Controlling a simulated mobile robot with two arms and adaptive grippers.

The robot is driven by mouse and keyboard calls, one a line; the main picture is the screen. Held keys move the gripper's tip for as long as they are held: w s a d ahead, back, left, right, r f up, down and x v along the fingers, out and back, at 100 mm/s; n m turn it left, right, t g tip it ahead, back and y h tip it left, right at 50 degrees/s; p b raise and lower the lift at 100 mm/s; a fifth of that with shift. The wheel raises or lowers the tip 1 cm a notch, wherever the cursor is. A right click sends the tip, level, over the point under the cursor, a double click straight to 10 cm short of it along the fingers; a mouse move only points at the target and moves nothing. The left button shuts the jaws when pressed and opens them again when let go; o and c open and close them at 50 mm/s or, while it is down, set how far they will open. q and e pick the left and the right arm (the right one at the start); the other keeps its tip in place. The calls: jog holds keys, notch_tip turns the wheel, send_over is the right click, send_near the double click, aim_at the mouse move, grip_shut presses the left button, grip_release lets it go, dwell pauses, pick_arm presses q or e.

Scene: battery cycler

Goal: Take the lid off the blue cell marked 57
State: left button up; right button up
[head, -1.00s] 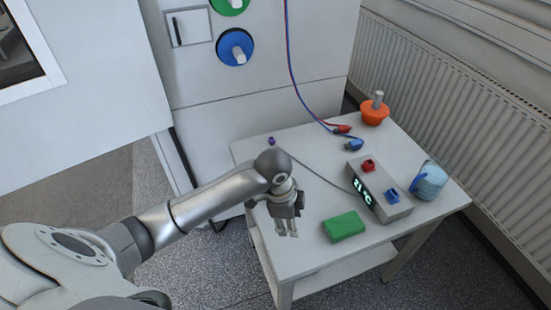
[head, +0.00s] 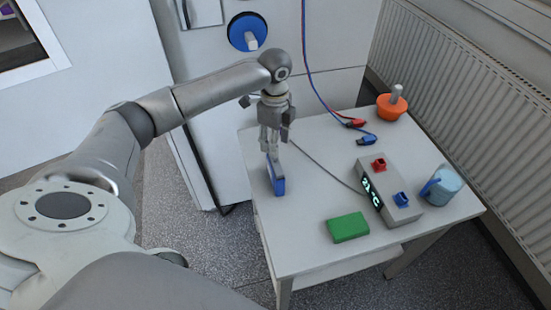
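A round blue disc (head: 246,32) with a pale knob sticking out is on the front of the white cabinet. No number can be read on it. My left gripper (head: 272,156) points down over the table's left back part, below and to the right of the disc. Its fingertips are at the upper end of a blue block (head: 277,184). I cannot tell whether the fingers are closed on the block, or whether the block rests on the table. My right gripper is not in view.
The white table (head: 310,255) bears a green block (head: 347,227), a grey box (head: 387,200) with a lit display, a light-blue mug (head: 443,186), and an orange piece (head: 391,106) with a grey knob. Red and blue cables (head: 312,75) hang beside the cabinet. A radiator (head: 460,85) stands right.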

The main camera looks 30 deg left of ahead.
aim_at(275, 160)
pick_arm(q)
jog(key=shift+f+p, duration=0.35)
jog(key=shift+f, duration=0.35)
notch_tip(275, 160, down, 4)
jog(key=shift+r+p, duration=0.25)
jog(key=shift+p, duration=0.35)
jog(key=shift+f, duration=0.35)
grip_shut()
